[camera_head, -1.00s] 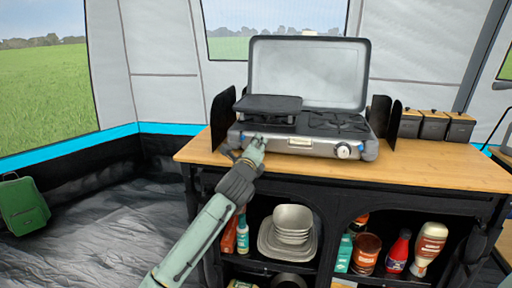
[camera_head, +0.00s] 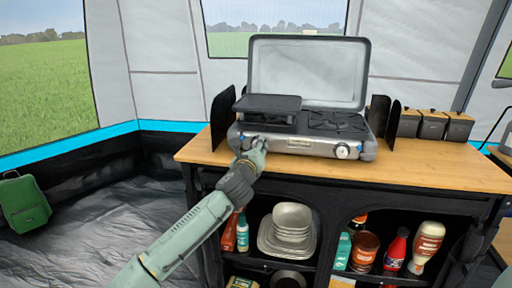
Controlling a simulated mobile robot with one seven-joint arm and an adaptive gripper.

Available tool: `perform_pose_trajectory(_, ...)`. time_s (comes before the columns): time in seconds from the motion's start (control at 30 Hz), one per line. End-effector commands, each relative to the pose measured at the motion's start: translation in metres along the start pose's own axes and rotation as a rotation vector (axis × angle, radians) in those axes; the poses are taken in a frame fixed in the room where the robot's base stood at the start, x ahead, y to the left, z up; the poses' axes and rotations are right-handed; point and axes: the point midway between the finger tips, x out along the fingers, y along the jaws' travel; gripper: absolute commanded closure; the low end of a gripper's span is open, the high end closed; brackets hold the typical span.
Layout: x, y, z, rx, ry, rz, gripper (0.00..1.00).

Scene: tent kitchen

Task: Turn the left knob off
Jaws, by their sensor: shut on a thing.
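The camping stove (camera_head: 300,144) stands on the wooden counter with its lid raised. Its right knob (camera_head: 342,151) shows white and round on the front panel. The left knob is almost wholly hidden behind my gripper (camera_head: 253,142). My gripper is at the left end of the stove's front panel, shut on the left knob. My arm reaches up to it from the bottom of the view. The knob's exact angle cannot be seen.
A black griddle plate (camera_head: 268,104) covers the left burner. Black windshield panels (camera_head: 222,116) stand at both sides of the stove. Dark canisters (camera_head: 432,124) stand on the counter (camera_head: 440,170) at right. Shelves below hold bowls (camera_head: 292,218) and bottles.

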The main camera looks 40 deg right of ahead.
Motion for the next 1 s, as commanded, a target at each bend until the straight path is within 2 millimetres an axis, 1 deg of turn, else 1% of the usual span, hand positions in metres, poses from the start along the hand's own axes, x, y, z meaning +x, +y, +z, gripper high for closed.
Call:
perform_pose_trajectory(0.3,0.0,0.001,-0.001,0.0,0.002,0.001,0.99)
perform_pose_trajectory(0.33,0.0,0.001,-0.001,0.0,0.002,0.001,0.7)
perform_pose_trajectory(0.43,0.0,0.0,-0.001,0.0,0.001,0.001,0.63)
perform_pose_trajectory(0.77,-0.002,0.0,0.0,0.0,0.0,0.0,0.63)
perform_pose_trajectory(0.87,-0.011,0.0,0.001,-0.001,-0.001,-0.001,0.63)
perform_pose_trajectory(0.97,-0.028,0.001,0.001,-0.001,-0.001,0.0,0.63)
perform_pose_trajectory(1.0,-0.037,0.001,0.001,-0.001,-0.001,0.0,0.63)
